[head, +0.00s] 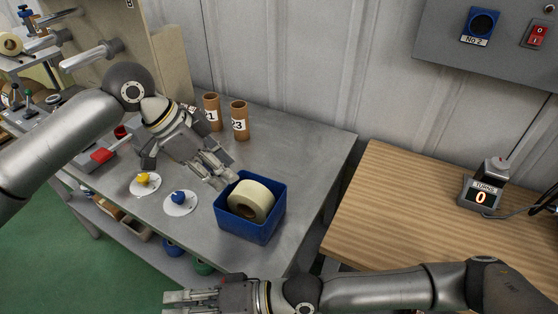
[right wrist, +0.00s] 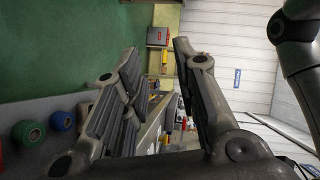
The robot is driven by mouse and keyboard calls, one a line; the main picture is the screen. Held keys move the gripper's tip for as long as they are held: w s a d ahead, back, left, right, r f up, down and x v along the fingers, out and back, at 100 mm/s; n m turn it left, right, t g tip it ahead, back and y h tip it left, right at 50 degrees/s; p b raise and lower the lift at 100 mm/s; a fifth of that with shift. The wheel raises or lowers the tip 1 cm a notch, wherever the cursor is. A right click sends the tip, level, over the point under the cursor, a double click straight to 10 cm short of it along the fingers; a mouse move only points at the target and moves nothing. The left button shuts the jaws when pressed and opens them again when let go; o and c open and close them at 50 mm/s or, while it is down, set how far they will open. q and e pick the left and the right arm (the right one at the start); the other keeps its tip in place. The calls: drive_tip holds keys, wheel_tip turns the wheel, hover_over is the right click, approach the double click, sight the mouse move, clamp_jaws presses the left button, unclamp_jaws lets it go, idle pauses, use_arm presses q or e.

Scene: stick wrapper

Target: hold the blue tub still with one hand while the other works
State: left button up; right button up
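The blue tub (head: 250,230) stands on the grey metal table, with a cream roll (head: 262,193) inside it. My left gripper (head: 188,170) is above the table, to the left of and behind the tub. Its fingers are spread with nothing between them; one finger comes close to the tub's back-left rim, and I cannot tell whether it touches. My right gripper (head: 178,301) is low at the bottom edge, in front of the tub and apart from it, partly cut off. In the right wrist view its fingers (right wrist: 155,55) are apart and empty.
Two brown numbered tubes (head: 239,121) stand behind my left gripper. White discs with a yellow knob (head: 145,181) and a blue knob (head: 180,200) lie left of the tub. A wooden table (head: 420,215) with a counter reading 0 (head: 481,196) is at right. Colored rolls (right wrist: 62,121) show below.

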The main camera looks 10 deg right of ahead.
drive_tip(key=w+d+r+n+t+y, duration=0.1)
drive_tip(key=w+r+n+y, duration=0.25)
drive_tip(key=r+n, duration=0.35)
drive_tip(key=w+r+n+t+y, duration=0.15)
drive_tip(key=w+r+n, duration=0.35)
drive_tip(key=r, duration=0.5)
wheel_tip(320, 180, up, 6)
drive_tip(key=s+d+n+g+y, duration=0.2)
drive_tip(key=n+g, duration=0.5)
drive_tip(key=n, duration=0.5)
drive_tip(key=n+t+h, duration=0.1)
drive_tip(key=n+h, duration=1.5)
drive_tip(key=n, duration=0.7)
hover_over(248, 197)
drive_tip(key=s, duration=0.4)
wheel_tip(248, 197, down, 11)
drive_tip(key=w+d+t+h, duration=0.1)
drive_tip(key=w+d, duration=0.1)
drive_tip(key=w, duration=0.1)
drive_tip(key=w+d+f+t+h, duration=0.1)
drive_tip(key=w+d+t, duration=0.1)
drive_tip(key=w, duration=0.1)
drive_tip(key=w+d+m+t+h, duration=0.1)
drive_tip(key=w+d, duration=0.2)
drive_tip(key=shift+w+d+f+t, duration=0.1)
drive_tip(key=shift+w+f+t, duration=0.2)
drive_tip(key=shift+f+t, duration=0.1)
drive_tip(key=x, duration=1)
